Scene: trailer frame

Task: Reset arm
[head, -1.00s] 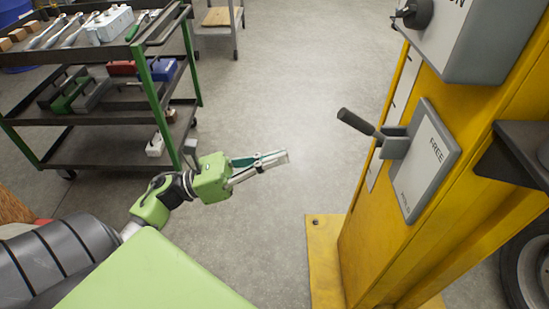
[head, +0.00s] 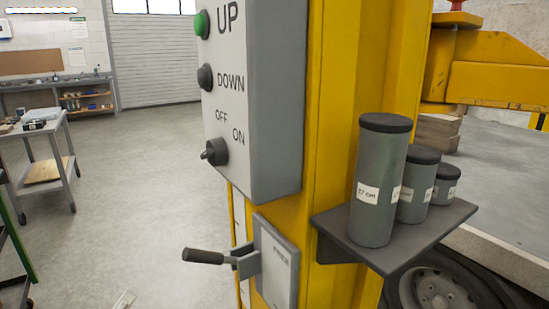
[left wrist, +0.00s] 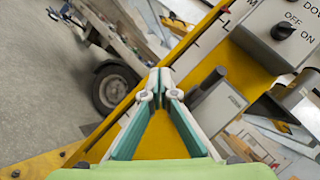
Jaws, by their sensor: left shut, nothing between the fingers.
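My left gripper (head: 124,301) shows only as fingertips at the bottom edge of the head view, left of the yellow post. In the left wrist view its two fingers (left wrist: 160,82) meet at the tips, shut and empty. A lever with a black handle (head: 203,256) sticks out left from a grey plate (head: 277,265) on the post; my left gripper is apart from it in the head view. A grey control box (head: 250,110) above has UP and DOWN buttons and an OFF/ON knob (head: 215,152). My right gripper is not in view.
A dark shelf (head: 400,250) on the yellow post (head: 340,80) holds three grey canisters with black lids. A wheel (head: 435,290) is below the shelf. A grey cart (head: 45,150) stands at the left. The floor (head: 150,190) between cart and post is clear.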

